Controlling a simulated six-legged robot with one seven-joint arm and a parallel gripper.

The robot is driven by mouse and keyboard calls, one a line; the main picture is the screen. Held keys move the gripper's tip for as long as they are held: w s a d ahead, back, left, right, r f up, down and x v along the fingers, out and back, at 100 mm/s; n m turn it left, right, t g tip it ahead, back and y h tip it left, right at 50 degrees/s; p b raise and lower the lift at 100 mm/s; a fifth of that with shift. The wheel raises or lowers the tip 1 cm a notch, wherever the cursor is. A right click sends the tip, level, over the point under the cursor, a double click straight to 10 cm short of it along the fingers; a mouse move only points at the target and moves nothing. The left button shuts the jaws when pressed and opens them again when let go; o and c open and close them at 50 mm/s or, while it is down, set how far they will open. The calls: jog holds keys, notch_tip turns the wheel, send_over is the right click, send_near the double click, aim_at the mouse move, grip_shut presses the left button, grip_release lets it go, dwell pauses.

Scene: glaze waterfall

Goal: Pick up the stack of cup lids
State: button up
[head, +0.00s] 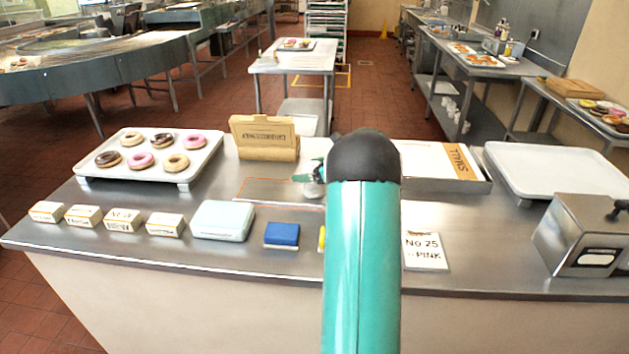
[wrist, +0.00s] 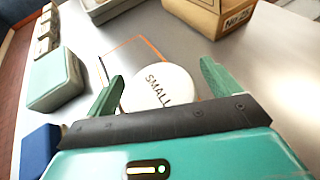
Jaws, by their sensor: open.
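The stack of cup lids shows in the wrist view as a round white lid (wrist: 163,88) marked SMALL. I cannot tell how many lids lie under it. My gripper (wrist: 160,88) is open, with one green finger on the left of the lid and the other on its right. The dark palm edge hides the lid's near side. I cannot tell whether the fingers touch it.
An orange outline (wrist: 104,70) marks the steel counter beside the lids. A pale teal box (head: 222,220) and a blue block (head: 282,234) stand to the left. A cardboard box (head: 264,138) stands behind. A donut tray (head: 199,168) is at far left, and a card (head: 424,250) lies right of my arm.

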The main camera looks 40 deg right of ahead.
jog(key=c, duration=1.1)
jog(key=shift+r, duration=0.1)
